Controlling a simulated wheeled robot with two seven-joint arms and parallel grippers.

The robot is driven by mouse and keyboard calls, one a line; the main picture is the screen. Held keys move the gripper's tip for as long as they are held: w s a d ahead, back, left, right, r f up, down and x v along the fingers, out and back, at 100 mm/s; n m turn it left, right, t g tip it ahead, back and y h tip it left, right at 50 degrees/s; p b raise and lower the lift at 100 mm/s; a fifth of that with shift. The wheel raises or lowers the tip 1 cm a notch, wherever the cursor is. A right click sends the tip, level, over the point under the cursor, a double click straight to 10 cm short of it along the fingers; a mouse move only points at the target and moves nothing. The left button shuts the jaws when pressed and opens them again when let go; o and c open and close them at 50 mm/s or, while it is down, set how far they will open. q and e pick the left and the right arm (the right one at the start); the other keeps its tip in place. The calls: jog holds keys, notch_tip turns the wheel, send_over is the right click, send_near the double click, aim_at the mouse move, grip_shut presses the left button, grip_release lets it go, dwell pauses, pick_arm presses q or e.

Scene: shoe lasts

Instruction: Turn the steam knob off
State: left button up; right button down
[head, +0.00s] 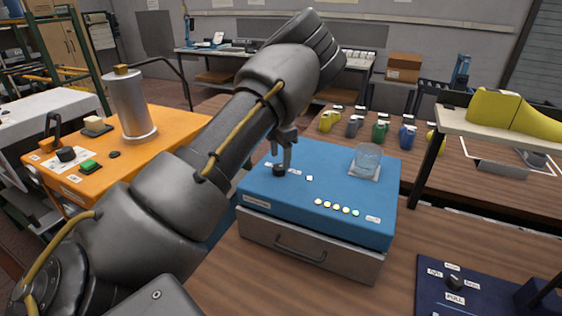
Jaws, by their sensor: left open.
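A small black knob (279,170) stands on the top of a blue box (330,180), near its left back part, with a white label beside it too small to read. I take it as the steam knob, though the label does not confirm this. My left gripper (284,160) points down at this knob, with its fingertips right at or just above it. The fingers are open; whether they touch the knob I cannot tell. The knob's pointer direction is too small to make out. My right gripper is not in view.
The blue box also bears a clear container (367,160) and a row of several small lights (337,207). An orange unit (175,125) with a metal cylinder (132,104) and another black knob (66,154) stands left. A dark blue panel (430,300) with a knob (455,282) lies right.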

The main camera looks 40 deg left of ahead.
aim_at(280, 166)
pick_arm(q)
notch_tip(280, 166, down, 2)
jog(key=shift+f+p, duration=0.2)
jog(key=shift+p, duration=0.1)
jog(key=shift+f, duration=0.6)
jog(key=c, duration=1)
